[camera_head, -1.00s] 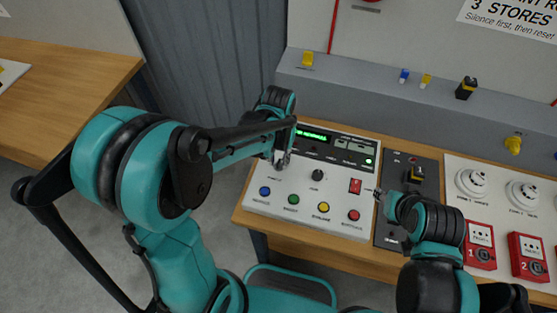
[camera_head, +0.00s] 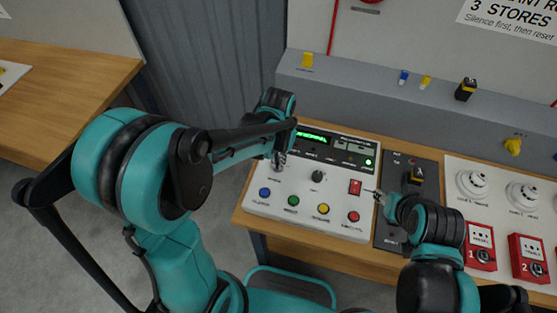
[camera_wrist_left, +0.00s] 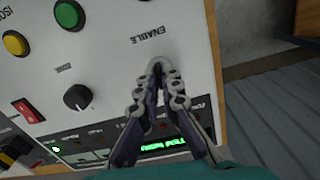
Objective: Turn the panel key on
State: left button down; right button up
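The white control panel (camera_head: 262,205) stands on the wooden bench, with a lit green display. My left gripper (camera_head: 279,163) is at the panel's left part, above the blue button. In the left wrist view its fingertips (camera_wrist_left: 161,66) are close together at the panel face beside the ENABLE label (camera_wrist_left: 148,36). The panel key is hidden between and behind these fingertips, so its angle cannot be seen. My right gripper (camera_head: 379,196) is near the panel's right edge, by the dark switch plate. Its fingers are too small to tell open from shut.
The panel has a black knob (camera_head: 317,176), a red rocker switch (camera_head: 355,187) and several coloured buttons. To the right are a dark plate with a yellow-black switch (camera_head: 416,175), white detectors (camera_head: 472,182) and red call points (camera_head: 480,245). A grey ledge runs behind.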

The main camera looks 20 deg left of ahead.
pick_arm(q)
jog(key=m, duration=1)
jog(key=shift+m, duration=0.3)
dwell(0.4)
jog(key=c, duration=1.7)
grip_release()
notch_tip(320, 180, up, 12)
jog(key=shift+r, duration=0.1)
